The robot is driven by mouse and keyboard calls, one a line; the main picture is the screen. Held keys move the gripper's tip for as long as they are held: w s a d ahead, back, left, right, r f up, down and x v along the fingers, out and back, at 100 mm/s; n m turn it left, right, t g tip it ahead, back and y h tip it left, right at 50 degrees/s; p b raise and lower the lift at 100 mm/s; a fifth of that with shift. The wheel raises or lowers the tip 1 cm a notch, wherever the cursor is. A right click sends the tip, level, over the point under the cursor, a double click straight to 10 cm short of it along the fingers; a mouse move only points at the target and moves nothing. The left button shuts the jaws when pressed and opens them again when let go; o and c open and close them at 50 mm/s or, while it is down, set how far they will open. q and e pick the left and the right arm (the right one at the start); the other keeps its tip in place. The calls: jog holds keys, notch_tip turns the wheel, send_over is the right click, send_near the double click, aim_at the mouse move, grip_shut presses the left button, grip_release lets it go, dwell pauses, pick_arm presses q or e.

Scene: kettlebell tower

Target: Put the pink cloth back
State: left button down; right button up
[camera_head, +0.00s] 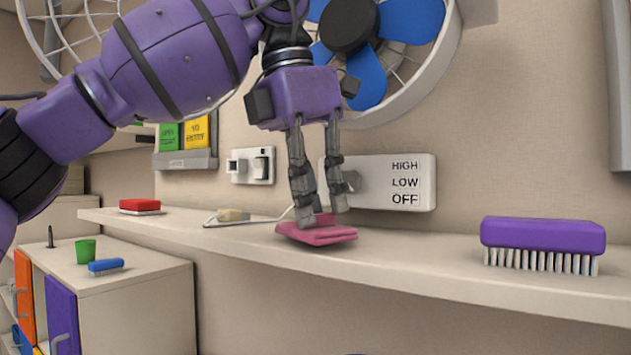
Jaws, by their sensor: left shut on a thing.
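The pink cloth (318,235) is a folded pad at the shelf in the middle of the head view. My left gripper (320,213) comes down over it from above, with its fingers shut on the cloth's upper part. The cloth's underside is at or very close to the shelf top; I cannot tell whether it bears on it. My right gripper is not in view.
The long shelf (420,258) also holds a purple brush (542,236), a red brush (140,206) and a tan item (233,215). A HIGH/LOW/OFF switch panel (408,182) and a blue-bladed fan (412,20) are on the wall. Shelf space right of the cloth is clear.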

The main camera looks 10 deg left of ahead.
pick_arm(q)
jog(key=shift+f, duration=0.3)
jog(key=c, duration=2.5)
grip_release()
jog(key=shift+f, duration=0.2)
grip_shut()
jog(key=o, duration=0.8)
grip_release()
jog(key=c, duration=0.3)
jog(key=shift+c, duration=0.2)
jog(key=v, duration=0.9)
